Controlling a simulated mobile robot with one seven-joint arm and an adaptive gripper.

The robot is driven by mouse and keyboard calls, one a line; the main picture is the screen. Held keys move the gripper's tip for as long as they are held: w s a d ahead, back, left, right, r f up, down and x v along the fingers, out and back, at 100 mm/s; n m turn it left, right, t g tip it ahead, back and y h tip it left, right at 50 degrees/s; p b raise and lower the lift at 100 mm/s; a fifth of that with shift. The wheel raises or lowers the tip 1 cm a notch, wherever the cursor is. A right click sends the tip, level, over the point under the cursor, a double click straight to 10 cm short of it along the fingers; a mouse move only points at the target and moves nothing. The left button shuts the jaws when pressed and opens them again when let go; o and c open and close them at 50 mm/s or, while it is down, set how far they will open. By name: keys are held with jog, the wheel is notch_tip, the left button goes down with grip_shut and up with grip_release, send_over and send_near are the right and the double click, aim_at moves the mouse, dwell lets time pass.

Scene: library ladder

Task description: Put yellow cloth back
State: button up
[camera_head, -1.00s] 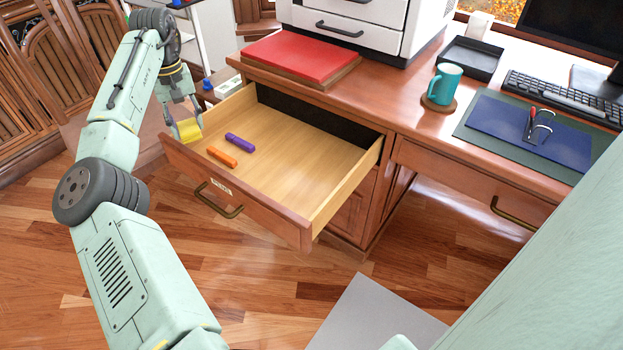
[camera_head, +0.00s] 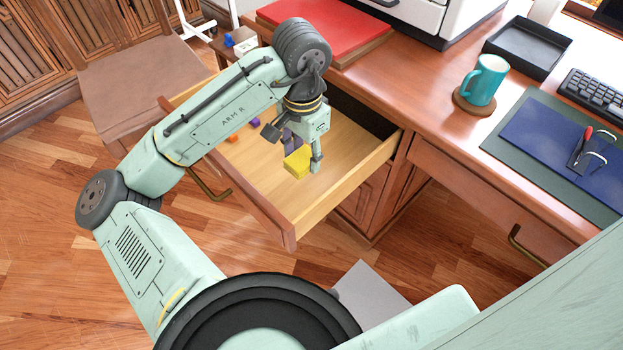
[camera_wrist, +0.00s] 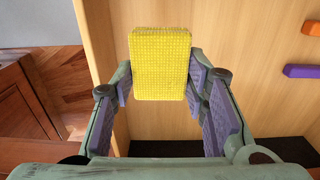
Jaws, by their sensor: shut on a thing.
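The yellow cloth (camera_head: 297,162) is a small block-like piece with a textured face. It also shows in the wrist view (camera_wrist: 160,62), between the fingers. My gripper (camera_head: 302,150) is shut on it and holds it over the right part of the open drawer (camera_head: 262,205). In the wrist view, the drawer's pale wood floor (camera_wrist: 240,90) lies beneath the cloth. I cannot tell whether the cloth touches the floor.
Orange (camera_wrist: 312,28) and purple (camera_wrist: 302,71) sticks lie in the drawer, away from the cloth. The desk holds a red folder (camera_head: 320,22), a teal mug (camera_head: 484,80) and a black tray (camera_head: 527,48). A chair (camera_head: 140,75) stands left of the drawer.

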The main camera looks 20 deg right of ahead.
aim_at(305, 188)
notch_tip(305, 188, down, 9)
jog(key=shift+f, duration=0.1)
dwell(0.3)
jog(key=shift+f+b, duration=0.15)
jog(key=shift+b, duration=0.15)
jog(key=o, duration=1.1)
